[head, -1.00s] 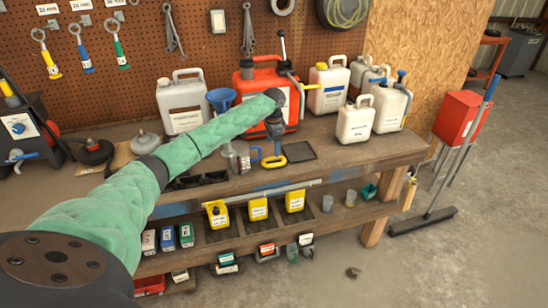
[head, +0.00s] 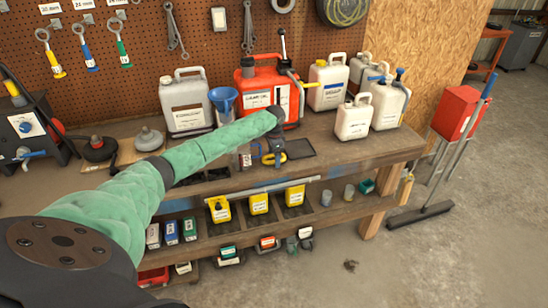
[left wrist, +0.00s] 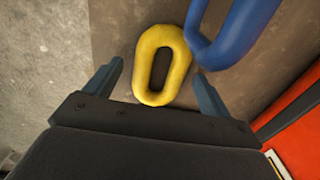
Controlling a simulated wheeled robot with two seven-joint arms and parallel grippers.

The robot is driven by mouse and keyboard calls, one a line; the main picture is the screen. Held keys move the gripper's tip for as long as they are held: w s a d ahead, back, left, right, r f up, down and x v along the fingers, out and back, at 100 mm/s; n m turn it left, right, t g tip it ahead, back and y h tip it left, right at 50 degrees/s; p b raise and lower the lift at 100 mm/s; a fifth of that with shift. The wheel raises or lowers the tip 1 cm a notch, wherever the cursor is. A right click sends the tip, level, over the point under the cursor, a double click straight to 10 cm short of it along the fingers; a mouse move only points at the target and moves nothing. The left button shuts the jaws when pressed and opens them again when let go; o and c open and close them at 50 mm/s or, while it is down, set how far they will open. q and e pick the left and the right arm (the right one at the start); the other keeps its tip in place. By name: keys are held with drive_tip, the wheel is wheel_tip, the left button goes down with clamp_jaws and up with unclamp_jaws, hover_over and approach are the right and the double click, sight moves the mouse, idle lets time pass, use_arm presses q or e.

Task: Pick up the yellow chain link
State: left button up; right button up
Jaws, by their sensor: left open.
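The yellow chain link (left wrist: 145,68) lies flat on the wooden bench, between the fingers of my open left gripper (left wrist: 158,68) in the left wrist view. The fingers stand apart on either side of it, and nothing is held. In the head view the link (head: 278,160) is partly hidden under my left gripper (head: 273,150). A blue chain link (left wrist: 240,32) lies beside the yellow one, close to the right finger. My right gripper is not in view.
White jugs (head: 353,120) stand to the right. A dark flat tray (head: 302,147) lies right of the yellow link. The bench's front edge is close in front.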

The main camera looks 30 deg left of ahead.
use_arm(q)
drive_tip(key=shift+f, duration=0.2)
drive_tip(key=shift+r, duration=0.1)
drive_tip(key=c, duration=0.9)
drive_tip(key=shift+c, duration=1.1)
drive_tip(key=shift+r, duration=0.1)
